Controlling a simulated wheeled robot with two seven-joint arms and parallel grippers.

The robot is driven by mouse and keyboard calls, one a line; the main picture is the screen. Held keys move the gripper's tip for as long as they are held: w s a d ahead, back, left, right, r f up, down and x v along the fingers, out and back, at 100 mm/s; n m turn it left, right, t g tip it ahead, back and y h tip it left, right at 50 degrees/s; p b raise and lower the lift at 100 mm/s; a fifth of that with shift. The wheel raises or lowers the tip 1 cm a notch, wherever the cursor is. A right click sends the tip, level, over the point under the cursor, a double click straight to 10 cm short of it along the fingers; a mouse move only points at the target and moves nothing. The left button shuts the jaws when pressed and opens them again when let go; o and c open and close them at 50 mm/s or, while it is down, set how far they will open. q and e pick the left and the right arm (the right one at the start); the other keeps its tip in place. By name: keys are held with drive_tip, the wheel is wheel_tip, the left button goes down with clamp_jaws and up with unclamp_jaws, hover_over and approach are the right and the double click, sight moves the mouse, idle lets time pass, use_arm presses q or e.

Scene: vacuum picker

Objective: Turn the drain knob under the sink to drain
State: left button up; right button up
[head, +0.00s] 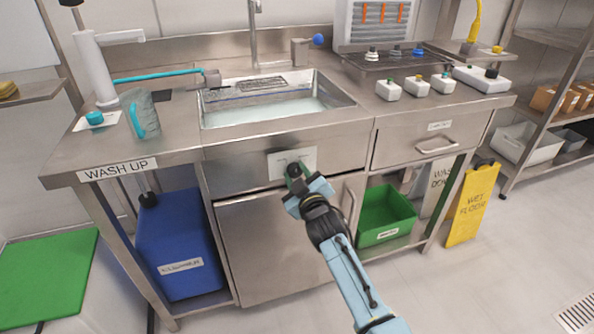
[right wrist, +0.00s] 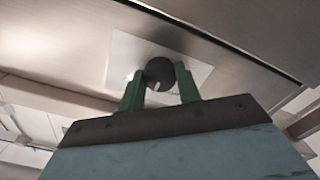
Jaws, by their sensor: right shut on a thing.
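The drain knob (right wrist: 160,73) is a dark round knob on a pale square plate (head: 280,163) on the front panel below the sink. The plate also fills the middle of the right wrist view (right wrist: 120,62). My right gripper (head: 296,172) is at the plate in the head view and covers most of the knob. In the right wrist view its green fingers (right wrist: 160,88) stand on either side of the knob, shut on it. The sink (head: 270,106) above holds pale water. My left gripper is not in view.
A cabinet door (head: 260,250) with a vertical handle is below the plate. A blue container (head: 178,245) stands to its left and a green bin (head: 385,215) to its right. A yellow wet-floor sign (head: 472,205) stands at the right. The floor in front is clear.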

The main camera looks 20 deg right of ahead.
drive_tip(key=shift+n, duration=3)
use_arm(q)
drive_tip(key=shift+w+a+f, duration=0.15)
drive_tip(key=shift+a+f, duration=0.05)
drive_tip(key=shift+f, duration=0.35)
use_arm(e)
drive_tip(key=shift+n, duration=1.1)
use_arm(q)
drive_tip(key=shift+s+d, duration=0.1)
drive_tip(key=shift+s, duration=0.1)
use_arm(e)
drive_tip(key=o, duration=1)
drive_tip(key=shift+c, duration=0.2)
